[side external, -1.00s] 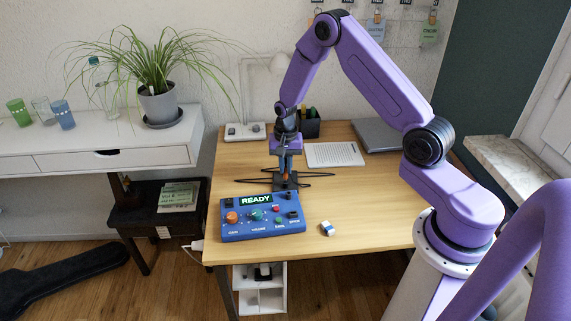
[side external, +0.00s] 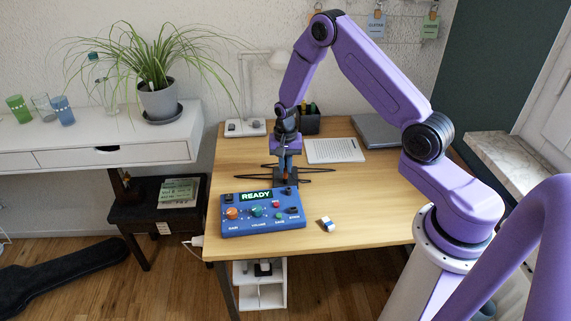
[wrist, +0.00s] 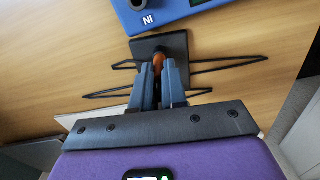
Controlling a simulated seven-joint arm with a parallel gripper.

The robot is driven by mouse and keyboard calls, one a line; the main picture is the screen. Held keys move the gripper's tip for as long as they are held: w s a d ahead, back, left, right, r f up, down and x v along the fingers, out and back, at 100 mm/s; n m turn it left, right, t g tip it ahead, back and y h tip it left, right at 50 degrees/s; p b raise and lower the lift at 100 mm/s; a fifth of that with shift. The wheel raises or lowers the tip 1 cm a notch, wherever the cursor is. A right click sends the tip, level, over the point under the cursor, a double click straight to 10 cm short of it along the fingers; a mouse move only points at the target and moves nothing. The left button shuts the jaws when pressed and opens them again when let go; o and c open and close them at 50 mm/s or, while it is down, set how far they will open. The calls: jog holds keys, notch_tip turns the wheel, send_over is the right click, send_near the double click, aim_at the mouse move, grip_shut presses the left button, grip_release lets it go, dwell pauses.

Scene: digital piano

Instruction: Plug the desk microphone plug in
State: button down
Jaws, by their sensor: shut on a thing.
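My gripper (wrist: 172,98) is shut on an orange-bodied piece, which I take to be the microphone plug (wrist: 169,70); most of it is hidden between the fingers. A dark square plate (wrist: 150,46) lies just beyond and beneath the fingertips, with thin black cable runs on both sides. I cannot tell if the plug touches the plate. The blue box (side external: 262,216) with a READY display stands in front of the gripper in the side view. A dark round socket (wrist: 137,3) by "IN" lettering shows on the blue box at the top of the wrist view, apart from the plug.
Black cable (side external: 318,170) spreads over the desk (side external: 370,205) around the plate. A small white and blue block (side external: 326,224) lies right of the box. A paper sheet (side external: 334,150), a laptop (side external: 378,131) and a pen holder (side external: 310,125) stand behind. The desk's right front is clear.

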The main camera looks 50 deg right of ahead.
jog(key=c, duration=1.1)
grip_release()
jog(key=shift+r, duration=0.1)
jog(key=shift+r, duration=2.4)
jog(key=shift+r, duration=0.1)
